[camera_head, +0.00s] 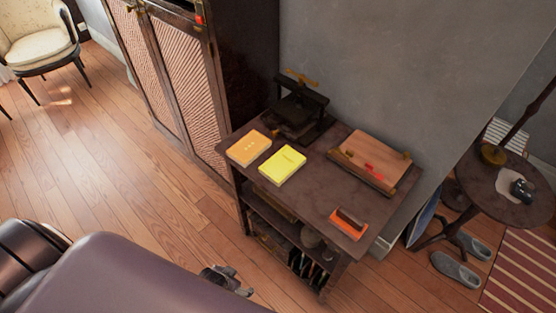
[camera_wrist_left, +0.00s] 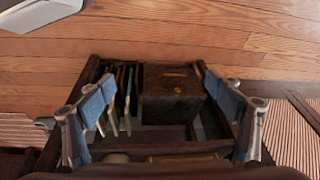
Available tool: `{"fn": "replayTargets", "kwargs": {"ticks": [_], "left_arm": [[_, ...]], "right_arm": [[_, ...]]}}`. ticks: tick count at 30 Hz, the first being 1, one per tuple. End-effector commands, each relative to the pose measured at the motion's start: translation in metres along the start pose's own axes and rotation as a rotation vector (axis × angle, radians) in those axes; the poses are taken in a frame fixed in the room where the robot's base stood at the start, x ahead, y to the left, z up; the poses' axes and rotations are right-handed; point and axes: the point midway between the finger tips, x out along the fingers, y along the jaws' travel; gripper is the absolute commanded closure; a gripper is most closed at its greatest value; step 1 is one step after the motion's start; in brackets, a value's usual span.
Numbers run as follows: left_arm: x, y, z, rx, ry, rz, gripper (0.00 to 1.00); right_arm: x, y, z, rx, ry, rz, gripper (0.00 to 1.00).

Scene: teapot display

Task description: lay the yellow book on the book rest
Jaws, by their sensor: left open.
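The yellow book (camera_head: 282,166) lies flat on the dark table (camera_head: 318,196), left of the middle. The book rest (camera_head: 378,157), a sloped wooden board with a small red item on it, stands at the table's back right. My left gripper (camera_head: 230,281) is in front of the table, low and apart from the book. In the left wrist view my left gripper (camera_wrist_left: 162,108) is open and empty, with its fingers either side of a shelf. The book and the rest do not show there. My right gripper is in neither view.
An orange book (camera_head: 249,148) lies left of the yellow one, a dark press (camera_head: 298,106) behind. An orange and dark block (camera_head: 349,223) sits at the front right. Shelves below hold a dark box (camera_wrist_left: 172,97). A cabinet (camera_head: 185,80) stands left, a round table (camera_head: 500,195) right.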

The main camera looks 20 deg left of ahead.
Motion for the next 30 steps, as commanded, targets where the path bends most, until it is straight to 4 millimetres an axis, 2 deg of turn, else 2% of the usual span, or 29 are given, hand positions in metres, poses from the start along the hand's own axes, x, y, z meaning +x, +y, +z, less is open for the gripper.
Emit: {"fn": "replayTargets", "kwargs": {"ticks": [1,3,6,9,12,18,20,24,30], "left_arm": [[-0.02,-0.009,-0.046,0.008,0.052,0.001,0.16],[-0.046,-0.013,-0.1,0.014,0.109,0.011,0.16],[-0.089,-0.011,-0.163,0.031,0.178,0.036,0.16],[-0.13,-0.003,-0.208,0.054,0.229,0.065,0.16],[-0.166,0.008,-0.239,0.078,0.267,0.092,0.16],[-0.232,0.025,-0.284,0.136,0.333,0.139,0.16],[-0.238,0.017,-0.298,0.145,0.353,0.144,0.16],[-0.245,-0.01,-0.329,0.144,0.401,0.144,0.16],[-0.258,-0.049,-0.362,0.12,0.451,0.138,0.16]], "right_arm": [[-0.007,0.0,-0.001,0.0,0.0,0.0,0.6],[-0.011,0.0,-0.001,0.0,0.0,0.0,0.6],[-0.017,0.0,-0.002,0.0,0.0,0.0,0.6],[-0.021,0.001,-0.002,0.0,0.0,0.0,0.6],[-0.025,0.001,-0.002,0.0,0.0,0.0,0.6],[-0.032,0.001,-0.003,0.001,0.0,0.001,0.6],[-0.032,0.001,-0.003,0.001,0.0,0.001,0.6],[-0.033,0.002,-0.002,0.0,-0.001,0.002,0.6],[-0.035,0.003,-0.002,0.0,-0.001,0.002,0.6]]}}
